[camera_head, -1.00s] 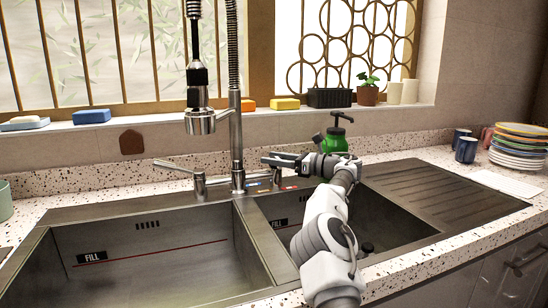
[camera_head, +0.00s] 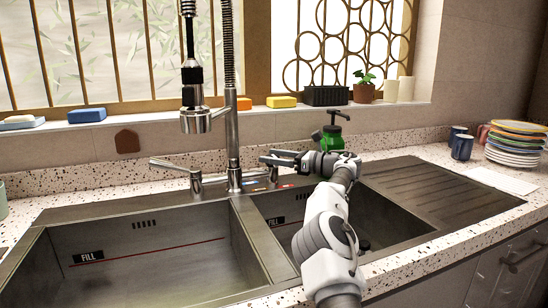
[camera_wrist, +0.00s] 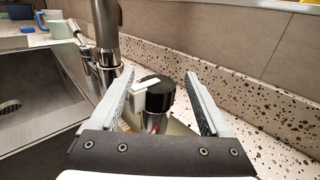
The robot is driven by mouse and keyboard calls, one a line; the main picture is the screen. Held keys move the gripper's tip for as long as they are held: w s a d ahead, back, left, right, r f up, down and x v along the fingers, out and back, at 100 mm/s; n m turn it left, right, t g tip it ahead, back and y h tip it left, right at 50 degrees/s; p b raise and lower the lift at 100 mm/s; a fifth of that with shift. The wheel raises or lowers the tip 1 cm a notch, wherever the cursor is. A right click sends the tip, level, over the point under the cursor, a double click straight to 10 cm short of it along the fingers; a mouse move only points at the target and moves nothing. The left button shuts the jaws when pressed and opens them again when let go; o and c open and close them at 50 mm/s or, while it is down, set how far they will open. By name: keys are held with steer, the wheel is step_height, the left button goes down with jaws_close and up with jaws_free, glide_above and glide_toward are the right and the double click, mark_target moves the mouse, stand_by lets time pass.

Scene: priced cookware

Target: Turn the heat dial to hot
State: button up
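The heat dial (camera_wrist: 159,96) is a black round knob with a white lever-like piece (camera_wrist: 146,84) on its left, on a metal base with a small red mark. My gripper (camera_wrist: 160,74) is open, with one finger on each side of the dial; I cannot tell whether either finger touches it. In the head view my gripper (camera_head: 270,158) is just right of the faucet (camera_head: 233,150) and largely hides the dial. Blue and red marks (camera_head: 256,184) show on the sink deck below it.
A side lever (camera_head: 175,165) stands left of the faucet. A green soap bottle (camera_head: 332,139) stands behind my wrist. Two sink basins (camera_head: 150,255) lie in front. Stacked plates (camera_head: 515,150) and cups (camera_head: 462,147) are at the far right.

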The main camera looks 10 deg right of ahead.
steer(key=p+v, duration=0.2)
steer(key=v, duration=1.5)
steer(key=shift+s, duration=0.15)
steer(key=shift+d+f, duration=0.1)
steer(key=shift+d, duration=0.05)
